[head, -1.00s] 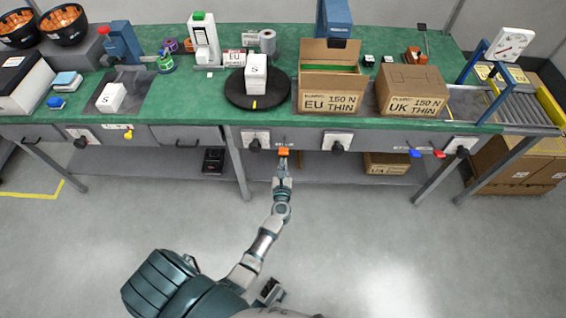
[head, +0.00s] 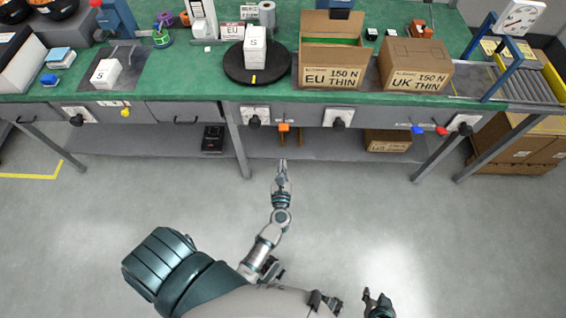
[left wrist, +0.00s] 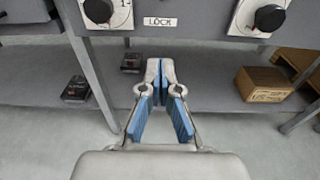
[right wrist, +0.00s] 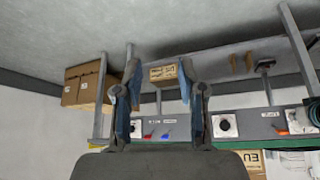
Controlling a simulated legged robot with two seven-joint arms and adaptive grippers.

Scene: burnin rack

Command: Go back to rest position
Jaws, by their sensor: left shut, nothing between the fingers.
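My left gripper (head: 282,166) is shut and empty in front of the bench, below and apart from an orange switch (head: 284,128) on the bench's front panel. In the left wrist view its blue-padded fingers (left wrist: 160,68) meet at the tips, below a LOCK label. My right gripper (head: 378,302) shows at the bottom of the head view, low and right of the left arm. In the right wrist view, which is upside down, its fingers (right wrist: 158,72) are spread wide with nothing between them.
The green bench (head: 190,85) spans the back, with a black turntable (head: 238,75), an EU carton (head: 328,78) and a UK carton (head: 420,80). A lower shelf (head: 330,148) holds a small carton (head: 388,141). The grey floor (head: 110,215) before the bench is clear.

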